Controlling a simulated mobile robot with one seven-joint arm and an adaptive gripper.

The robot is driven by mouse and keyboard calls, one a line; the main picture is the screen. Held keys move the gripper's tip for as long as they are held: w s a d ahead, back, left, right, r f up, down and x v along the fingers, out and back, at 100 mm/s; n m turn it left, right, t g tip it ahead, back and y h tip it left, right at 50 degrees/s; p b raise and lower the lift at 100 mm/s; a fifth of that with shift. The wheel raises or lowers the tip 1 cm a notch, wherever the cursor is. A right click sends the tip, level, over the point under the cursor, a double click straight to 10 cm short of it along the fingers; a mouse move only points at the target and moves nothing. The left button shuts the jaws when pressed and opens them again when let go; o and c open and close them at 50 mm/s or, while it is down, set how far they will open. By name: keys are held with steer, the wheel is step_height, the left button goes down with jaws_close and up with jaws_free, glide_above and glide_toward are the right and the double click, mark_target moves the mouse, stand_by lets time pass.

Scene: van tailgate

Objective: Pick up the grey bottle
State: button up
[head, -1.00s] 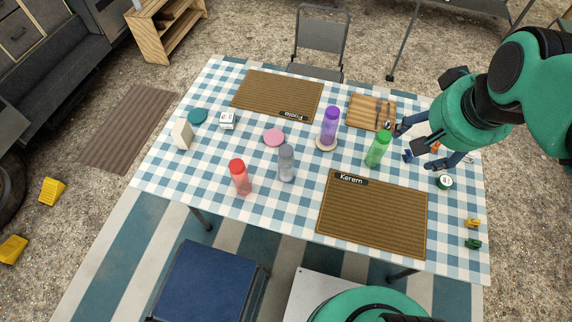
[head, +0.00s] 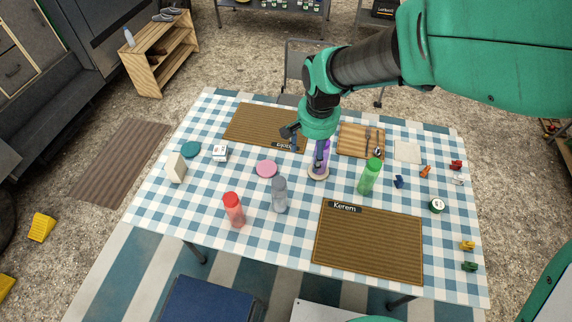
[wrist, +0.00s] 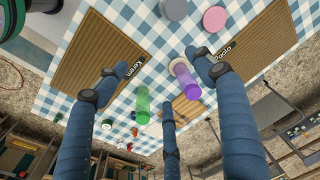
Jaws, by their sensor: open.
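The grey bottle (head: 279,195) stands upright on the checked tablecloth, between the red bottle and the purple bottle. In the wrist view, a grey round shape at the top edge looks like the grey bottle (wrist: 173,9), partly cut off. My gripper (head: 307,150) is open and empty, its blue fingers spread. It hangs above the table behind and to the right of the grey bottle, near the purple bottle (head: 321,158), which it partly hides. In the wrist view, the spread fingertips (wrist: 158,72) hold nothing.
The red bottle (head: 234,210) stands left of the grey one, the green bottle (head: 369,176) to the right. A pink disc (head: 267,169) lies just behind the grey bottle. The Kerem mat (head: 368,243) lies at front right. The cloth in front of the grey bottle is clear.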

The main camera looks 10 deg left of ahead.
steer(key=g, duration=0.1)
glide_above(278, 181)
steer(key=shift+h, duration=0.3)
step_height(278, 181, down, 11)
steer(key=shift+w+f, duration=0.1)
steer(key=shift+f, duration=0.05)
step_height(278, 181, down, 9)
steer(key=shift+r+b, duration=0.2)
steer(key=shift+b, duration=0.4)
steer(key=shift+d+f+b, duration=0.15)
steer(key=shift+f+b, duration=0.6)
steer(key=shift+f, duration=1.9)
